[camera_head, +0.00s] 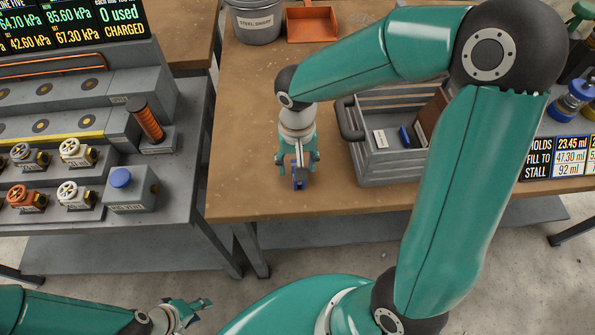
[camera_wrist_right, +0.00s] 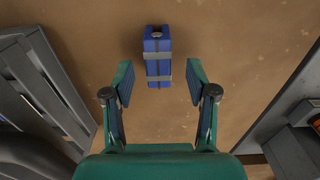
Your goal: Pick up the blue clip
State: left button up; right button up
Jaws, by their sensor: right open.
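The blue clip (camera_head: 299,180) stands on the brown bench top (camera_head: 255,150), near its front edge. In the right wrist view the clip (camera_wrist_right: 157,57) is blue with grey bands, lying just beyond and between my fingertips, with bare bench around it. My right gripper (camera_head: 300,162) points down over the clip, its fingers open on either side. In the right wrist view the gripper (camera_wrist_right: 158,80) is open and empty, with gaps to the clip on both sides. My left gripper (camera_head: 203,304) is low at the lower left, away from the bench; its jaw opening is unclear.
A grey crate (camera_head: 395,170) stands close to the right of my right gripper, with a small blue item (camera_head: 404,136) inside. A grey bucket (camera_head: 257,25) and an orange tray (camera_head: 312,25) are at the back. A stepped valve bench (camera_head: 175,195) is at left.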

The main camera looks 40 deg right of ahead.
notch_tip(320, 180, down, 3)
jog(key=shift+s+f, duration=0.1)
jog(key=shift+f, duration=0.1)
jog(key=c, duration=1)
jog(key=shift+r, duration=0.1)
jog(key=shift+c, duration=0.2)
